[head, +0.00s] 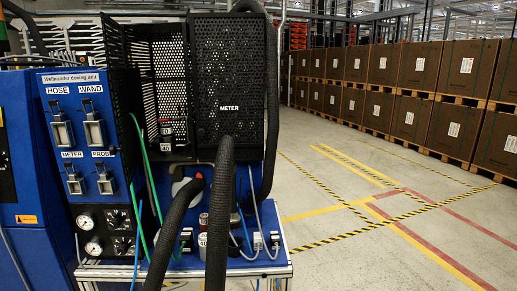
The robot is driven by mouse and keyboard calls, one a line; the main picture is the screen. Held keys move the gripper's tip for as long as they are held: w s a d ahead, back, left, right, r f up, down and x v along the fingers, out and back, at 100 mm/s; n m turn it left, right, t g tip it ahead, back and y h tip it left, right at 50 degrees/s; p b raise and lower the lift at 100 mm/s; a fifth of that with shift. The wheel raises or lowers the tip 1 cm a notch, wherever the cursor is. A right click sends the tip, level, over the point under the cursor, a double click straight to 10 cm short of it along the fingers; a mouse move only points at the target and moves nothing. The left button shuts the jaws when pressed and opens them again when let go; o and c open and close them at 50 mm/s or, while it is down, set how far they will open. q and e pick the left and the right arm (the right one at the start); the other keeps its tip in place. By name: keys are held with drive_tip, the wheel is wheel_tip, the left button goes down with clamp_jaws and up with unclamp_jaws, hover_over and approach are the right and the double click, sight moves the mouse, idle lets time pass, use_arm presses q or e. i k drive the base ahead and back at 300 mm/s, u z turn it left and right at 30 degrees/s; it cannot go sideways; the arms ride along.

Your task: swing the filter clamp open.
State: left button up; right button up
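I cannot make out a filter clamp for certain in the head view. A blue pump unit (60,230) stands at the left, with metal latches marked HOSE (61,130), WAND (95,130), METER (73,182) and PROB (105,181). Beside it, a small blue bench (186,272) carries small fittings and a canister (203,240), partly hidden by thick black corrugated hoses (218,215). Neither of my grippers shows in the head view.
A black perforated cabinet (229,75) marked METER stands above the bench. Green and blue thin lines hang in front. Stacked brown boxes (460,65) on pallets line the right. The floor (380,240) with yellow and red markings is clear.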

sight(185, 117)
drive_tip(key=z, duration=1.9)
drive_tip(key=k, duration=1.2)
drive_tip(key=u, duration=2.25)
drive_tip(key=i, duration=0.5)
drive_tip(key=z, duration=0.05)
